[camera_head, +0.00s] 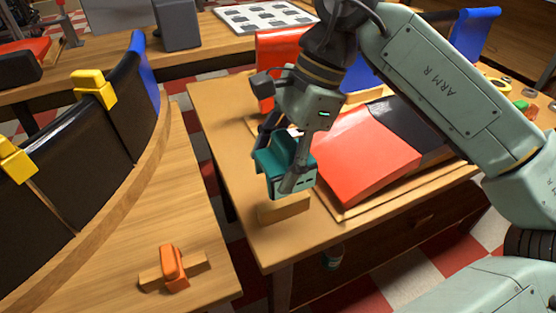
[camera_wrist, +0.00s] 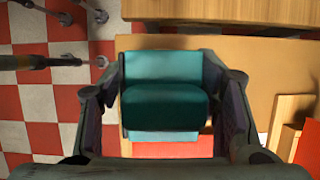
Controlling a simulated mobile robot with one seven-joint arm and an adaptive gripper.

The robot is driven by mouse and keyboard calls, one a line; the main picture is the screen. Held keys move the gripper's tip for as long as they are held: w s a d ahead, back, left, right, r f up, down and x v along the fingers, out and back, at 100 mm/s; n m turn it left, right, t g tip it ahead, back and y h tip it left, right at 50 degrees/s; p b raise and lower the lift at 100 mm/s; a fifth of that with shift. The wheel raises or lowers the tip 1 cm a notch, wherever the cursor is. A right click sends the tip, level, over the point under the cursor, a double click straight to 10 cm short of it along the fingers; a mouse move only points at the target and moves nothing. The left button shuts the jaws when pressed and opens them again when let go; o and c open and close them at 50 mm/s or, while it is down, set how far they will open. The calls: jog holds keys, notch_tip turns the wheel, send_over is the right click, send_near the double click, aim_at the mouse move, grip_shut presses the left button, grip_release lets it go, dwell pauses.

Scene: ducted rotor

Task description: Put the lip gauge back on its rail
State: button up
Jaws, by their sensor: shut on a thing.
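A teal block-shaped piece, apparently the lip gauge (camera_head: 272,172), is held in my gripper (camera_head: 283,165). My gripper is shut on it, with one finger on each side. The gauge (camera_wrist: 163,70) also shows between both fingers in the wrist view. In the head view it appears just above a short wooden rail (camera_head: 284,208) near the table's front left corner. I cannot tell whether gauge and rail touch. An orange gauge (camera_head: 172,266) sits on a similar wooden rail (camera_head: 200,263) on the left bench.
A red and black curved panel (camera_head: 362,152) lies on a wooden board right of my gripper. On the left bench (camera_head: 125,240) stands a black curved wall (camera_head: 125,118) with yellow clips (camera_head: 94,88). A gap separates bench and table (camera_head: 232,165).

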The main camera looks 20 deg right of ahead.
aim_at(277, 204)
jog(key=shift+f+b, duration=4.15)
jog(key=shift+f, duration=0.6)
jog(key=shift+f+b, duration=0.3)
jog(key=shift+b, duration=0.05)
jog(key=o, duration=1.3)
jog(key=shift+r, duration=0.1)
jog(key=v, duration=1.2)
jog(key=shift+s, duration=0.15)
